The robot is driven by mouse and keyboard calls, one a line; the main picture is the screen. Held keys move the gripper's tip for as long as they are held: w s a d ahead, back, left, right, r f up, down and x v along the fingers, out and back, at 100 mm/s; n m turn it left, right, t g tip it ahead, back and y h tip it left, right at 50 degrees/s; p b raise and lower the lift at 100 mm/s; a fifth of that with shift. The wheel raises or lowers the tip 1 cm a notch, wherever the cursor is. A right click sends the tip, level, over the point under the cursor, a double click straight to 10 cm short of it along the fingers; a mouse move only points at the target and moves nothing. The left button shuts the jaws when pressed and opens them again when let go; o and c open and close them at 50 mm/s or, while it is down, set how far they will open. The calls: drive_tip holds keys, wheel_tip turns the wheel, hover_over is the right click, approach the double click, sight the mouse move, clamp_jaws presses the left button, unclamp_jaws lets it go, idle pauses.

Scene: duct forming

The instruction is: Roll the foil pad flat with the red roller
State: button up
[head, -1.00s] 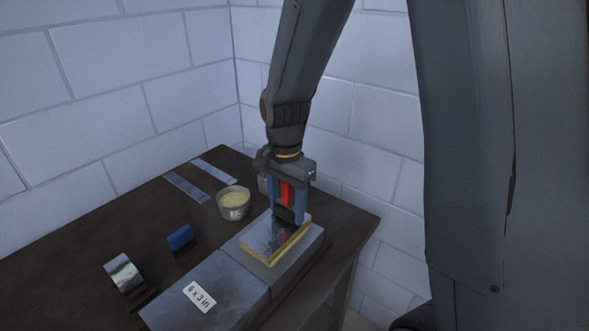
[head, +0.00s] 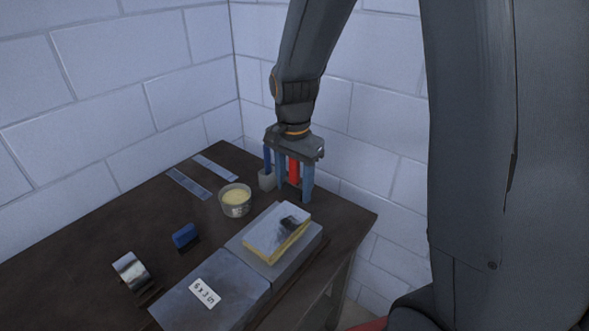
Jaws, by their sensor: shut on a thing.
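The foil pad (head: 268,232) has a shiny top and a yellow edge. It lies on a grey block near the table's right side, with a dark patch, perhaps a reflection, on its foil. My gripper (head: 294,195) is shut on the red roller (head: 294,172), whose red part shows upright between the two blue-grey fingers. The gripper is above and behind the pad, apart from it. The roller's lower end is hard to make out between the fingers.
A grey cup (head: 266,180) stands behind the gripper. A tub of yellowish paste (head: 235,200), a blue block (head: 185,235), a tape roll (head: 131,270) and two metal strips (head: 188,183) lie to the left. A labelled grey slab (head: 225,300) is in front. The brick walls stand close behind.

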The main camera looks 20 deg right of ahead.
drive_tip(key=shift+r+p, duration=1.25)
drive_tip(key=shift+r, duration=0.4)
